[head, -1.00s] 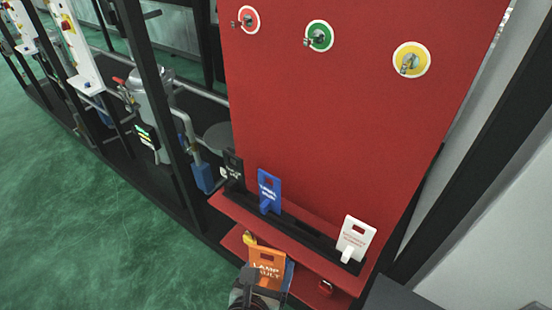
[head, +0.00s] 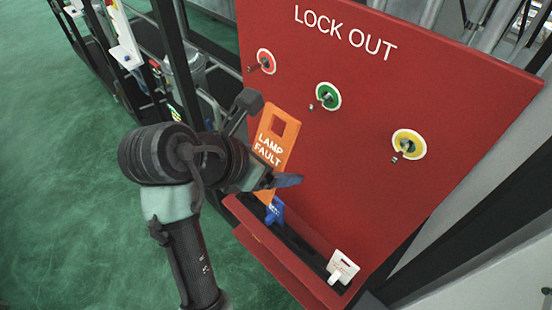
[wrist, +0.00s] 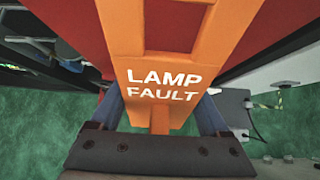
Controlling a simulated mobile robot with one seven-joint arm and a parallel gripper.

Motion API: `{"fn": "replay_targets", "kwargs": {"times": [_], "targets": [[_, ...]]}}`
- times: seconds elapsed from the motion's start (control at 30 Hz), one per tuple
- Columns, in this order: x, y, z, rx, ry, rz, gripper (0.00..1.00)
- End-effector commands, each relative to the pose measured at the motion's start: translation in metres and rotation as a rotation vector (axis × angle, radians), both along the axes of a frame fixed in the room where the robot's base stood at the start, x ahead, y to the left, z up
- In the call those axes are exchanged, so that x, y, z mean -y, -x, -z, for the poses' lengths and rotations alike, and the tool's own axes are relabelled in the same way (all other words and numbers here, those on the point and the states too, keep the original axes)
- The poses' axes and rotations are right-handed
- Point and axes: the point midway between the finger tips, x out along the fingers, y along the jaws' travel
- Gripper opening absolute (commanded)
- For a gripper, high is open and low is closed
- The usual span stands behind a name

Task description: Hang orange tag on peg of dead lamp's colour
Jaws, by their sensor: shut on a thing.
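The orange tag (head: 276,138) reads LAMP FAULT and has a rectangular hole near its top. My gripper (head: 266,182) is shut on its lower stem and holds it, tilted, in front of the red board. The wrist view also shows the tag (wrist: 165,60), its stem between my fingers (wrist: 160,118). Three metal pegs stick out of the board: one in a red ring (head: 265,62), one in a green ring (head: 327,97), one in a yellow ring (head: 408,144). The tag is below and left of the green one. No lamp can be made out as dead.
The red board (head: 365,85) reads LOCK OUT. Black frame posts and machinery stand at the left. Green floor (head: 70,200) lies open at the lower left.

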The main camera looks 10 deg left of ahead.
Motion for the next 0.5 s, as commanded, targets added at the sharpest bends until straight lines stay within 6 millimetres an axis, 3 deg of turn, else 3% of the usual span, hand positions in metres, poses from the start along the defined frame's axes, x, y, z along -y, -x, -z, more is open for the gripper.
{"fn": "replay_targets", "kwargs": {"times": [0.5], "targets": [[0.019, -0.026, 0.003, 0.001, -0.001, 0.001, 0.24]]}}
